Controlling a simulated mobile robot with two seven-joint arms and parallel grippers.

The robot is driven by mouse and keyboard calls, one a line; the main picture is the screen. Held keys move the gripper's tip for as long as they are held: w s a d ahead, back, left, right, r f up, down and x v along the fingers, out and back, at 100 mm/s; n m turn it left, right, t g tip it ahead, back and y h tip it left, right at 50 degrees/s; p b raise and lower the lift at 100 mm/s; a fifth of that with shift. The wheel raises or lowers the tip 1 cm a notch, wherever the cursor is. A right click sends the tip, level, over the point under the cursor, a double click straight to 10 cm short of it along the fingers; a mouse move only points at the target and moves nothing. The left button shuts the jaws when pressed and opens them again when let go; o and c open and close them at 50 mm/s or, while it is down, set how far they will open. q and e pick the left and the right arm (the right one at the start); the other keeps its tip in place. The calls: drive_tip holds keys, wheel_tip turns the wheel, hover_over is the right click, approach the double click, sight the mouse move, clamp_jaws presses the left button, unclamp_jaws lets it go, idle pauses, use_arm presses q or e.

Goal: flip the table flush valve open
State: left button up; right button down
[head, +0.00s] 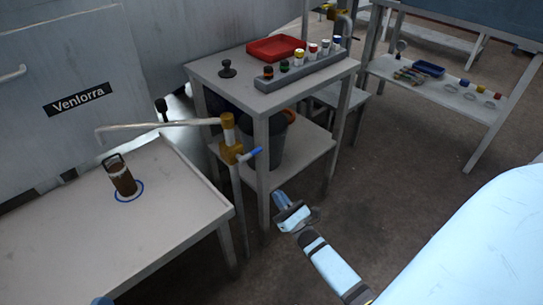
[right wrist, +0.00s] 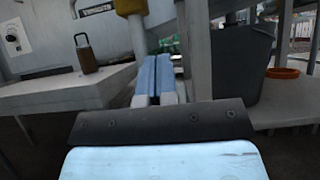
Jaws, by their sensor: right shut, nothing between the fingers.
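The flush valve (head: 231,151) is a brass body on an upright pipe by the right corner of the left table. Its blue lever (head: 250,155) sticks out sideways to the right, across the pipe. A pale spout (head: 160,124) runs left from the brass top over the table. My right gripper (head: 279,198) is shut and empty, below and to the right of the lever, apart from it. In the right wrist view its closed blue fingers (right wrist: 158,77) point forward, with part of the brass valve (right wrist: 130,7) at the top edge. The left gripper is not seen.
A brown cylinder with a handle (head: 121,177) stands in a blue ring on the left table (head: 62,238). A shelf table (head: 213,72) behind the valve holds a red tray (head: 276,49) and a rack of vials. A dark bucket (right wrist: 243,63) is on its lower shelf. Floor to the right is clear.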

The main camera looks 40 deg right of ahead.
sight(252, 154)
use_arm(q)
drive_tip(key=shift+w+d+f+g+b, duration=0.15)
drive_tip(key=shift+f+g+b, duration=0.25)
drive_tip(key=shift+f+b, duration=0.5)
use_arm(e)
drive_tip(key=s+r+x, duration=0.1)
drive_tip(key=r+x, duration=0.1)
drive_tip(key=x, duration=0.9)
drive_tip(key=shift+r, duration=0.35)
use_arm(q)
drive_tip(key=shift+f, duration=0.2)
